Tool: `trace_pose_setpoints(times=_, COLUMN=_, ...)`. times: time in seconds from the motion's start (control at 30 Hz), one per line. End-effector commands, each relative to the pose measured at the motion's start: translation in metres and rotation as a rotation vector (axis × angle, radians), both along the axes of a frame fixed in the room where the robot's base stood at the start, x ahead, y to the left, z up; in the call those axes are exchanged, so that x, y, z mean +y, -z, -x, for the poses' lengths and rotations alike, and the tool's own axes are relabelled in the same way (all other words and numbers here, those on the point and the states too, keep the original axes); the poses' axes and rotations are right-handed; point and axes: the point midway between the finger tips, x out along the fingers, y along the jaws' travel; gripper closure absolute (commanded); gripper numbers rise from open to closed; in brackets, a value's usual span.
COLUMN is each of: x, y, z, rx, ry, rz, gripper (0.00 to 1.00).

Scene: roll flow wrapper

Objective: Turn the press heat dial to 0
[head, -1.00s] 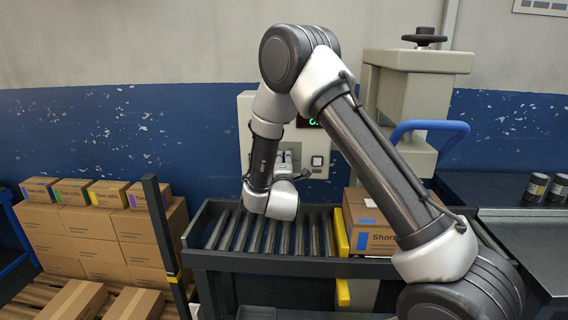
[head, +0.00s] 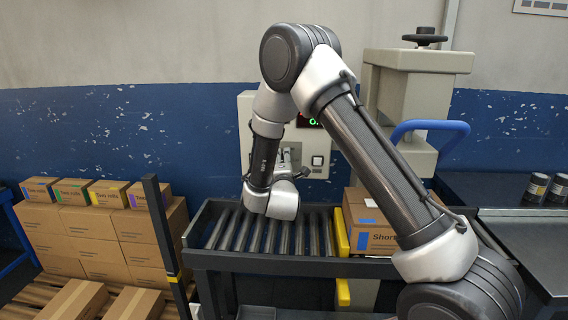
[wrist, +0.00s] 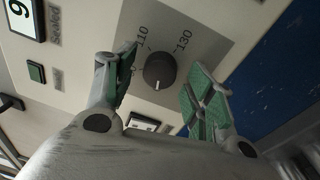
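The press heat dial (wrist: 160,70) is a dark round knob on a beige control panel in the wrist view. Printed numbers 110 and 130 stand beside it, and its pale pointer mark faces the bottom of the picture. My gripper (wrist: 162,66) is open, with one green-padded finger on each side of the dial. I see a gap between each finger and the knob; whether the fingertips reach its depth I cannot tell. In the head view the panel (head: 245,112) is on the wall side, and my arm and gripper hide the dial.
A green button (wrist: 36,72) is left of the dial in the wrist view. Below are a roller conveyor (head: 225,229) and a carton (head: 368,222); a blue handle (head: 430,126) is right.

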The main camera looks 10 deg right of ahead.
Motion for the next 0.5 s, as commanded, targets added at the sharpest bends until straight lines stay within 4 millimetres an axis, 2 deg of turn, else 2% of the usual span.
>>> trace_pose_setpoints(times=0.27, x=0.001, y=0.0, z=0.004, rx=0.0, ry=0.0, rz=-0.001, gripper=0.46)
trace_pose_setpoints(times=0.37, x=0.004, y=0.001, z=0.015, rx=0.001, ry=-0.001, rz=0.0, gripper=0.46)
trace_pose_setpoints(times=0.5, x=0.012, y=0.002, z=0.044, rx=0.001, ry=-0.003, rz=0.001, gripper=0.46)
